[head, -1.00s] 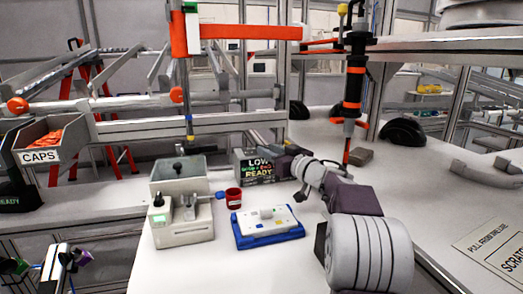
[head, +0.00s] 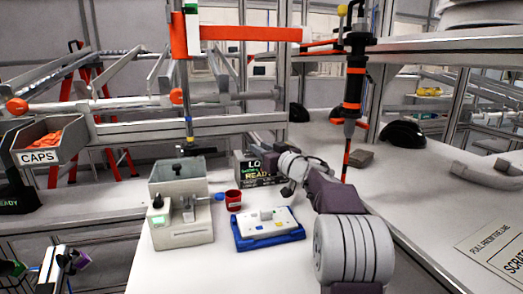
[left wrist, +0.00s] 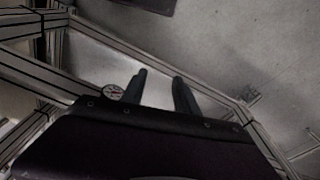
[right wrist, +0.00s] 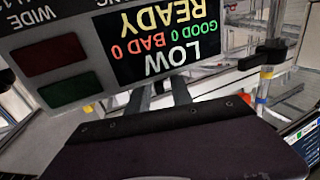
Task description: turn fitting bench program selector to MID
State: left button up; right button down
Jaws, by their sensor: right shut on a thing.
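The fitting bench box (head: 241,166) stands at the back of the white bench, its dark display reading LOW and READY. In the right wrist view the display (right wrist: 165,45) appears upside down, with LOW, GOOD 0, BAD 0 and READY. My right gripper (head: 258,143) reaches over the box's upper edge. In the right wrist view its fingers (right wrist: 165,94) run up to the panel's edge. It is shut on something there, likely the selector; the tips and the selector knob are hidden. My left gripper (left wrist: 160,88) is open and empty, away from the box.
A black and orange hanging tool (head: 353,95) is at the right. A CAPS bin (head: 45,150) is far left.

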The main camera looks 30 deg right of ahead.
jog(key=shift+a+m+h+b, duration=0.15)
jog(key=shift+m+h+b, duration=0.35)
jog(key=shift+h, duration=0.3)
jog(key=m+h+b, duration=0.2)
jog(key=h+b, duration=0.1)
jog(key=b, duration=0.2)
jog(key=m+g+h+b, duration=0.1)
jog(key=m+h+b, duration=0.1)
jog(key=h+b, duration=0.1)
jog(key=shift+f+b, duration=0.2)
jog(key=shift+b, duration=0.65)
jog(key=shift+m+g+h+b, duration=0.4)
jog(key=shift+h+b, duration=0.3)
jog(key=shift+b, duration=0.05)
jog(key=c, duration=1.5)
grip_release()
